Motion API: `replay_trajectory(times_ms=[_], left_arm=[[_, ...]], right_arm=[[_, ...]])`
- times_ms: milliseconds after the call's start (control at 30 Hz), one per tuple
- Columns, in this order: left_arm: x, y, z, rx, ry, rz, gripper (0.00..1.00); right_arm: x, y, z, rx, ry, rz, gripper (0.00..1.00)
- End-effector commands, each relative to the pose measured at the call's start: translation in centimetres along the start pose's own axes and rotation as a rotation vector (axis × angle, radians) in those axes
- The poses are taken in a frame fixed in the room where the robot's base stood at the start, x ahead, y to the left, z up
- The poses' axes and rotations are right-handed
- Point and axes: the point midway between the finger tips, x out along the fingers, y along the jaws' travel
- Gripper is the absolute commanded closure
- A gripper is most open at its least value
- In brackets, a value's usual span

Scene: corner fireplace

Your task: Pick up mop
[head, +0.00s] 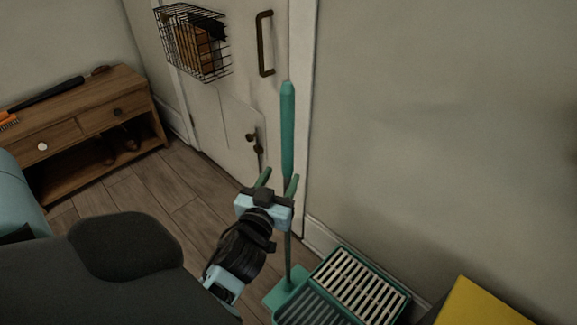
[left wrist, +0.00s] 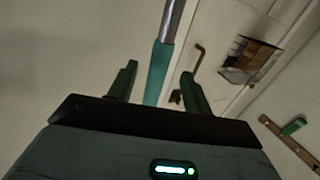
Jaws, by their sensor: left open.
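The mop stands upright near the wall by the door, with a teal handle (head: 288,130) and a thin pole running down behind my gripper toward a teal bucket (head: 407,300). My left gripper (head: 278,180) is open and empty, in front of the lower part of the handle. In the left wrist view the mop (left wrist: 158,75) shows in the gap between the two fingers (left wrist: 160,78), apparently beyond their tips. No contact is visible. The mop's head is not clearly seen. My right gripper is not in view.
The bucket with slatted grates is on the wood floor against the wall. A door (head: 235,100) with a wire basket (head: 193,42) and handle is behind. A wooden bench (head: 80,115) stands at left, a yellow object (head: 480,305) at lower right. Floor (head: 150,195) between bench and gripper is clear.

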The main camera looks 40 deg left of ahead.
Motion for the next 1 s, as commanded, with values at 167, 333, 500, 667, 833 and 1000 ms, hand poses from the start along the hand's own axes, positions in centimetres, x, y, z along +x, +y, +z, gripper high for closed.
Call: replay_trajectory(times_ms=[167, 333, 500, 667, 833, 1000], left_arm=[[1.5, 0.1, 0.0, 0.002, 0.001, 0.002, 0.50], [2.5, 0.0, 0.1, 0.001, -0.001, 0.002, 0.50], [3.3, 0.0, 0.3, 0.003, -0.001, 0.002, 0.50], [5.6, -0.1, 0.8, 0.005, -0.001, 0.001, 0.50], [7.3, 0.0, 0.8, 0.003, -0.001, 0.002, 0.50], [7.7, 0.0, 0.8, 0.001, -0.002, 0.002, 0.50]], right_arm=[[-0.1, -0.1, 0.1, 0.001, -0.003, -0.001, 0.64], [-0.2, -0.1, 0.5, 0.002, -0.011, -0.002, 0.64], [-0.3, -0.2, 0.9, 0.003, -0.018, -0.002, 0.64], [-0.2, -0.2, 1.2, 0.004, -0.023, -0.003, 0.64], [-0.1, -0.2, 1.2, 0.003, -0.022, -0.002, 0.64], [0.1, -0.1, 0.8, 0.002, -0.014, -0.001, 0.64]])
